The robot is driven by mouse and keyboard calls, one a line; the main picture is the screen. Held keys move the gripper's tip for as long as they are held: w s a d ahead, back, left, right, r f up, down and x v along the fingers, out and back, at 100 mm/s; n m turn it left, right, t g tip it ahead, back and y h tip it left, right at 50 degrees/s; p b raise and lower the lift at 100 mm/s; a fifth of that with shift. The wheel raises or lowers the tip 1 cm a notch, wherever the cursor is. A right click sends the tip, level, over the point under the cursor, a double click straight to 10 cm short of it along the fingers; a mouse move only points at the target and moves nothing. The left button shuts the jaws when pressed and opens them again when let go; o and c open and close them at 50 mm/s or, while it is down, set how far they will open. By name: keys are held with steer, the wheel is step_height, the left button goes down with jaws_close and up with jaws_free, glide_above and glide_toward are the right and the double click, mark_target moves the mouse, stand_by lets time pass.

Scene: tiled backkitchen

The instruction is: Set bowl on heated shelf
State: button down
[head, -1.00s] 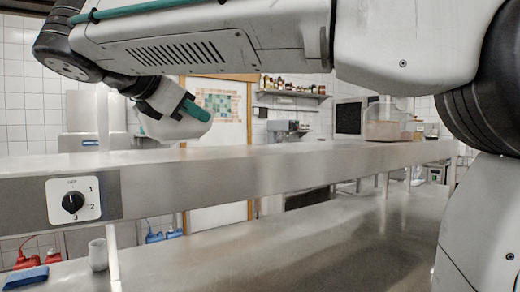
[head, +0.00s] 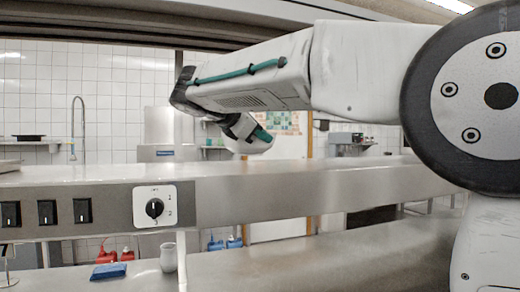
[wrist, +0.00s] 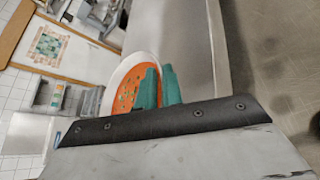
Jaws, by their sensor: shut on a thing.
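A white bowl (wrist: 128,62) with orange soup and green bits is in the wrist view, by the teal fingers of my gripper (wrist: 160,76). The gripper is shut on the bowl at its near side. In the head view my gripper (head: 262,136) hangs above the shelf's far side; I cannot clearly make out the bowl's outline there. The heated shelf (head: 330,182) is a long raised steel shelf across the head view, with a dial (head: 155,207) on its front. Its top is bare below the gripper. The bowl and shelf look apart.
Black switches (head: 46,212) sit on the shelf front at the left. A lower steel counter (head: 330,258) holds a light cup (head: 168,257) and a blue cloth (head: 108,271). A dark overhead structure (head: 230,30) spans the top. A tap (head: 76,125) stands behind at the left.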

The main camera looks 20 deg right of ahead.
mark_target(259, 145)
steer(key=shift+w, duration=0.45)
steer(key=shift+w+f, duration=0.25)
steer(key=shift+f, duration=1.5)
steer(key=c, duration=1.5)
jaws_free()
steer(key=shift+f, duration=0.15)
steer(key=shift+c, duration=0.2)
steer(key=shift+s+a, duration=0.1)
steer(key=v, duration=1.2)
